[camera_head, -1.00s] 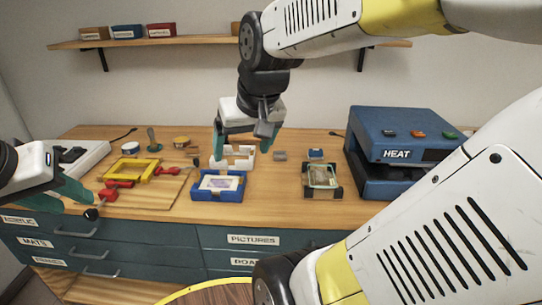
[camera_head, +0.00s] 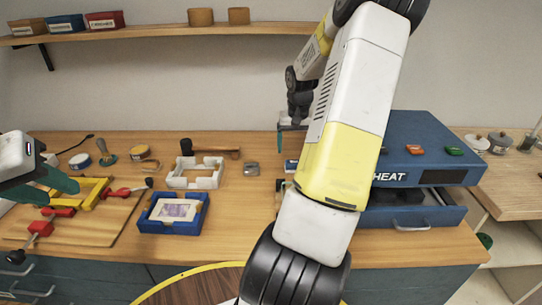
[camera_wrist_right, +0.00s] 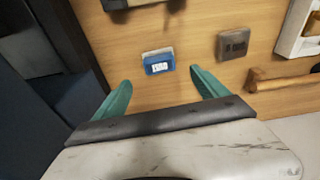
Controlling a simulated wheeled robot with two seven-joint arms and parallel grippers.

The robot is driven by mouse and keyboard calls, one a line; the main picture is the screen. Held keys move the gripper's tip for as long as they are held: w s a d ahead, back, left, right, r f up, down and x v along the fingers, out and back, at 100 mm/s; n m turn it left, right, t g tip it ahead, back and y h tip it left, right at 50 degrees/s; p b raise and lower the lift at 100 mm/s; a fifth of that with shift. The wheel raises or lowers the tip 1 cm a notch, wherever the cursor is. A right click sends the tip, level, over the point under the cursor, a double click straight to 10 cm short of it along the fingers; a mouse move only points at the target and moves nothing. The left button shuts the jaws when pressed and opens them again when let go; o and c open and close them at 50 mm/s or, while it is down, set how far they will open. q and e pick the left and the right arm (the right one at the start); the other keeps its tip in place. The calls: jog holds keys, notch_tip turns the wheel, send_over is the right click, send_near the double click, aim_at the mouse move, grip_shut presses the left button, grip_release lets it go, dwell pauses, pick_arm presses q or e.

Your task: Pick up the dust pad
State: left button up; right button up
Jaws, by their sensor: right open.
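A small blue pad with a white label (camera_wrist_right: 158,62), which looks like the dust pad, lies on the wooden table in the right wrist view. In the head view only a part of it (camera_head: 290,165) shows beside my right arm. My right gripper (camera_wrist_right: 160,75) is open and empty, its two teal fingers spread to either side of the pad and apart from it. In the head view this gripper is mostly hidden behind my arm. My left gripper (camera_head: 45,186) is open at the left, above the board with the yellow frame.
A small grey block (camera_wrist_right: 233,43) lies right of the pad in the wrist view, with a wooden-handled tool (camera_wrist_right: 285,80) nearby. A white frame (camera_head: 195,172) and a blue tray (camera_head: 173,226) stand left of it. The blue heat press (camera_head: 420,150) stands at the right.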

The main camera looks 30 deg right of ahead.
aim_at(294, 161)
jog(key=f, duration=0.7)
jog(key=shift+w+d+f, duration=0.2)
jog(key=shift+w+f, duration=0.05)
jog(key=shift+w, duration=0.1)
jog(key=c, duration=1.5)
jog(key=shift+o, duration=0.2)
jog(key=shift+r, duration=0.1)
notch_tip(294, 161, up, 10)
jog(key=shift+f, duration=0.1)
